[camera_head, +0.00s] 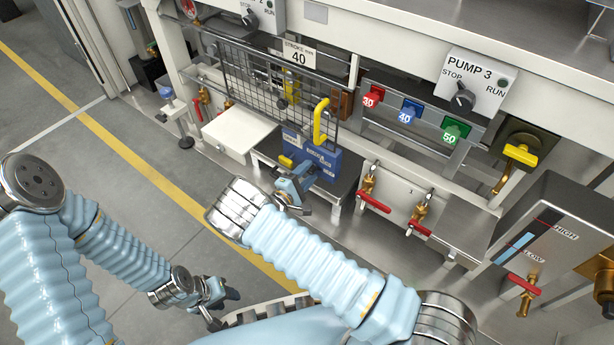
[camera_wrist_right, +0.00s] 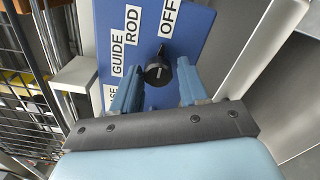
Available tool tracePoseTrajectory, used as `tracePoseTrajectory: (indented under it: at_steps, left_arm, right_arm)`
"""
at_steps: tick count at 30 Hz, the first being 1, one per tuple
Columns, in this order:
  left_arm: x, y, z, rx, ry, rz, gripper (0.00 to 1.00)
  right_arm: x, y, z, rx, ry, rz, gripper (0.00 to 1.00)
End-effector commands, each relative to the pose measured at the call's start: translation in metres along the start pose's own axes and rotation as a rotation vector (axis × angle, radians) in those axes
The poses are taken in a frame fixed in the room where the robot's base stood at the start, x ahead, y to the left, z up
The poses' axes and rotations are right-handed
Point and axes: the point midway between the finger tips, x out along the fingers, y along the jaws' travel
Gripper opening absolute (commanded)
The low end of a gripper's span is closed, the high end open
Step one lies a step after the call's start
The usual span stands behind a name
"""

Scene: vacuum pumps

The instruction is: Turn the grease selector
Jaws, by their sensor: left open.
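The grease selector is a black knob (camera_wrist_right: 157,70) on a blue panel (camera_wrist_right: 187,40) in the right wrist view. White labels read OFF, GUIDE ROD and a partly hidden one ending in SE. The knob's raised grip appears to point up towards OFF. My right gripper (camera_wrist_right: 157,90) is open, its fingers on either side of the knob with gaps. In the head view my right gripper (camera_head: 300,183) is at the front of the blue box (camera_head: 326,166), and the knob is hidden there. My left gripper (camera_head: 222,294) is open and empty, low over the floor.
A wire mesh guard (camera_head: 262,75) with a yellow handle (camera_head: 320,120) stands just behind and above the blue box. Brass valves with red levers (camera_head: 374,202) are to the right. The PUMP 3 switch (camera_head: 462,98) is further right. Floor at left is clear.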

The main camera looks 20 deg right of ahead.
Motion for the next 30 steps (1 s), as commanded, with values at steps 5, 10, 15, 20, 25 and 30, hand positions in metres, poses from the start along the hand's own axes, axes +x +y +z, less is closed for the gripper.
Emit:
tracePoseTrajectory:
  at_steps: [5, 10, 15, 20, 25, 30]
  left_arm:
    - [-0.002, 0.001, 0.0, 0.001, 0.001, 0.0, 0.43]
    - [-0.002, 0.001, 0.0, 0.001, 0.001, 0.0, 0.43]
    - [-0.002, 0.001, 0.0, 0.001, 0.001, 0.0, 0.43]
    - [-0.002, 0.001, 0.0, 0.001, 0.0, 0.0, 0.43]
    - [-0.002, 0.001, 0.0, 0.001, 0.0, 0.0, 0.43]
    - [-0.002, 0.001, 0.0, 0.001, 0.001, 0.0, 0.43]
  right_arm:
    - [0.0, 0.002, 0.001, -0.001, 0.0, 0.0, 0.59]
    - [0.0, 0.002, 0.001, -0.002, -0.001, 0.0, 0.59]
    - [-0.002, 0.002, 0.0, -0.003, 0.0, 0.001, 0.59]
    - [-0.008, 0.002, 0.0, -0.003, 0.0, 0.001, 0.59]
    - [-0.015, 0.002, 0.001, -0.003, -0.001, 0.001, 0.59]
    - [-0.02, 0.001, 0.001, -0.003, 0.0, 0.001, 0.59]
